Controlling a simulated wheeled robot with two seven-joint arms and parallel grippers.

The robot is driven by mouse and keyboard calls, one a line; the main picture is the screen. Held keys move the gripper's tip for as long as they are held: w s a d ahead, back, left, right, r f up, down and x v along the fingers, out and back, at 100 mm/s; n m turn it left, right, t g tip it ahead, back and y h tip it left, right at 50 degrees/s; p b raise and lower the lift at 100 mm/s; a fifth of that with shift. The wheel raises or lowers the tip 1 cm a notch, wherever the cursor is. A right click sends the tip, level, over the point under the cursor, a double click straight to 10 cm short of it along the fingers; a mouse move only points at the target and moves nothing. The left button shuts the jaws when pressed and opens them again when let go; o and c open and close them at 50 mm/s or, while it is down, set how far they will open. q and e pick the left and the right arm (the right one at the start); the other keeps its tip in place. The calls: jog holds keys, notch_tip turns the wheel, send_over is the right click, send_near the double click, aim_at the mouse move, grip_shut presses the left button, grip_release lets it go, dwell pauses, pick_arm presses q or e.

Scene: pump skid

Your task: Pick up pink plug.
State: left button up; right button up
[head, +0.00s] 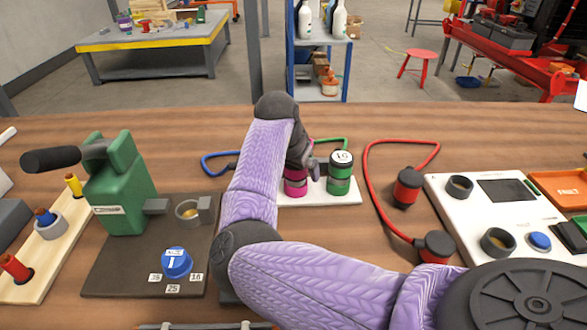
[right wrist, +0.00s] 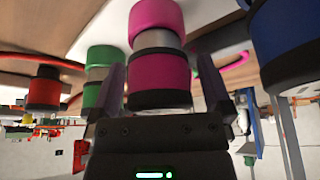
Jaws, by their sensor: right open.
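The pink plug (head: 296,187) stands on a white base (head: 318,191) in the middle of the table, partly hidden by my right arm in the head view. In the right wrist view the pink plug (right wrist: 160,70) shows large, with pink bands, a silver collar and a black end. My right gripper (right wrist: 166,92) is open, with one finger on each side of the plug. I cannot tell whether the fingers touch it. In the head view the right gripper (head: 309,160) is at the plug's upper part. My left gripper is not in view.
A green plug (head: 340,177) stands close to the right of the pink one. A red cable with red plugs (head: 408,188) lies further right, before a white panel (head: 462,215). A green press (head: 118,185) stands left. A blue plug (right wrist: 288,45) is near in the wrist view.

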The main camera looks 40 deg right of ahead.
jog(key=shift+r, duration=0.1)
jog(key=c, duration=1)
jog(key=shift+c, duration=1.2)
grip_shut()
pick_arm(q)
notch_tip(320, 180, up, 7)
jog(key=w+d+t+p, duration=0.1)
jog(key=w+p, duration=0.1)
jog(key=p, duration=0.5)
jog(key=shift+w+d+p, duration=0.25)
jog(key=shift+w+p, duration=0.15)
pick_arm(e)
notch_tip(320, 180, up, 18)
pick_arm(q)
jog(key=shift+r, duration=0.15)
